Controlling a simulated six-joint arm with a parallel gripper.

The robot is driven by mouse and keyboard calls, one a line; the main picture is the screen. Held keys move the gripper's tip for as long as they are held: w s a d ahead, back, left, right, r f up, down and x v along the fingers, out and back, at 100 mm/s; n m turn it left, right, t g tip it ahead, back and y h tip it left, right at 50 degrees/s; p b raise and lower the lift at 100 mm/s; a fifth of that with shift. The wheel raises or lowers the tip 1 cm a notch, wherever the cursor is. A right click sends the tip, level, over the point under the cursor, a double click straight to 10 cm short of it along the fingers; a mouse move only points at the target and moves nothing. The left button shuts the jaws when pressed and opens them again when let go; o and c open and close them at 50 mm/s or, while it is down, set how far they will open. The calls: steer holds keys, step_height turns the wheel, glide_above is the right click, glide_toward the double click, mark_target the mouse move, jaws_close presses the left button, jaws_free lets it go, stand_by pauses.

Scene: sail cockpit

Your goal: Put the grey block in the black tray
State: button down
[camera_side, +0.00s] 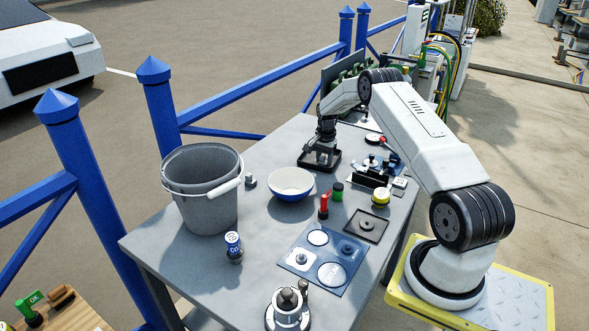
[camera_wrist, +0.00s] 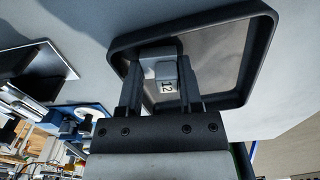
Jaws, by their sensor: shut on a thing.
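The black tray (camera_side: 336,167) stands at the back part of the grey table in the side view. In the wrist view its dark raised rim (camera_wrist: 266,55) surrounds a paler floor. My gripper (camera_side: 325,147) points down at the tray. In the wrist view my gripper (camera_wrist: 162,82) is shut on the grey block (camera_wrist: 160,66), which carries a label reading 12. The block lies within the tray's outline, near one side of the rim. I cannot tell whether it touches the tray floor. In the side view my gripper hides most of the block.
A white and blue bowl (camera_side: 291,186), a grey bucket (camera_side: 205,208) and a small grey weight (camera_side: 250,181) are left of the tray. Red (camera_side: 324,207) and green (camera_side: 338,191) pieces stand in front. Small dark fixtures (camera_side: 370,177) crowd its right.

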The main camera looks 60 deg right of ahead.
steer(key=shift+f, duration=0.1)
steer(key=c, duration=0.5)
jaws_free()
steer(key=shift+c, duration=0.2)
step_height(320, 180, up, 12)
steer(key=shift+a, duration=0.1)
stand_by(0.5)
